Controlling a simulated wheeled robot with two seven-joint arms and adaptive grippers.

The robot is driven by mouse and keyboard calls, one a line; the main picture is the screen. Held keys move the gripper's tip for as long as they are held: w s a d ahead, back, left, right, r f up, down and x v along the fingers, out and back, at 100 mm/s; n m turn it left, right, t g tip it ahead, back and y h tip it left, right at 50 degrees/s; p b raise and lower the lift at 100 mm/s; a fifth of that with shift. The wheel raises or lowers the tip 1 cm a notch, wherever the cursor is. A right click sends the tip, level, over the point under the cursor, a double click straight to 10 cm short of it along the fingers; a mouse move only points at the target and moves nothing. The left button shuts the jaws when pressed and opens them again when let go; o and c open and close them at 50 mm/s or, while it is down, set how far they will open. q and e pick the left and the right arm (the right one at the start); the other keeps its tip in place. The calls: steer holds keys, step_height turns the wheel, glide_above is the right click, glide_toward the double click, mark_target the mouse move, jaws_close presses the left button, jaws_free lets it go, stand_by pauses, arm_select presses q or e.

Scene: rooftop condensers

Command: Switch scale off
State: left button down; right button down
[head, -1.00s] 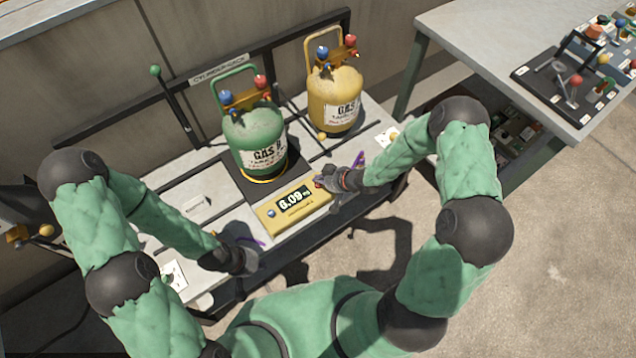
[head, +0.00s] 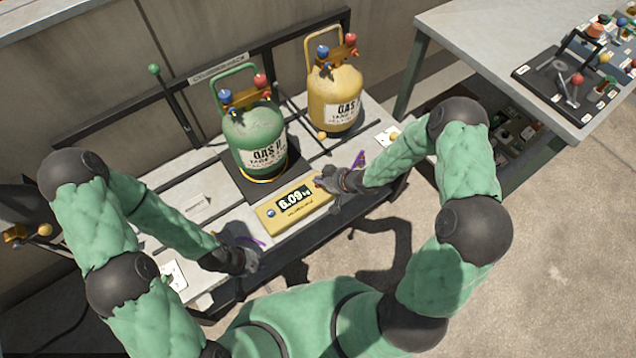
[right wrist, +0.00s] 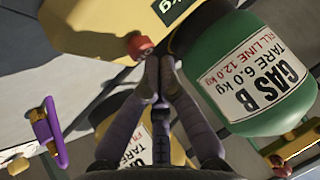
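The scale has a yellow front panel (head: 292,211) with a lit display (head: 294,199) reading about 6.09 kg. A blue button (head: 271,213) is at the panel's left end and a red button (right wrist: 138,45) is at its other end. The green GAS B cylinder (head: 254,135) stands on the scale's dark platform. My right gripper (right wrist: 160,65) has its fingers together, with the tips right beside the red button; I cannot tell whether they touch it. In the head view, my right gripper (head: 328,185) is at the panel's right end. My left gripper (head: 255,262) is low, left of the panel; its fingers are unclear.
A yellow gas cylinder (head: 336,95) stands behind and right of the green one. A green-knobbed lever (head: 154,69) stands at the back left. A table (head: 480,50) on the right holds a dark board with coloured knobs. A purple handle (right wrist: 48,130) shows in the wrist view.

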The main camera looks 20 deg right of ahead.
steer(key=shift+f+b, duration=0.4)
steer(key=shift+f, duration=0.2)
stand_by(0.7)
steer(key=shift+r, duration=0.15)
stand_by(0.3)
steer(key=shift+r+p, duration=0.85)
steer(key=shift+r, duration=0.05)
steer(key=shift+r+p, duration=2.2)
steer(key=shift+r, duration=0.35)
steer(key=shift+f, duration=0.1)
steer(key=s+a+f+m+g, duration=0.1)
steer(key=s+m+g, duration=0.1)
steer(key=s, duration=0.5)
steer(key=s+a+f+m+g+h, duration=0.1)
steer(key=s+a+f+m+g, duration=0.1)
steer(key=s, duration=0.5)
steer(key=s+a+f+m+g+h, duration=0.1)
steer(key=s+a+g, duration=0.1)
steer(key=s, duration=0.6)
steer(key=shift+a+f+m+g, duration=0.25)
steer(key=shift+m+g, duration=0.05)
steer(key=shift+m, duration=0.1)
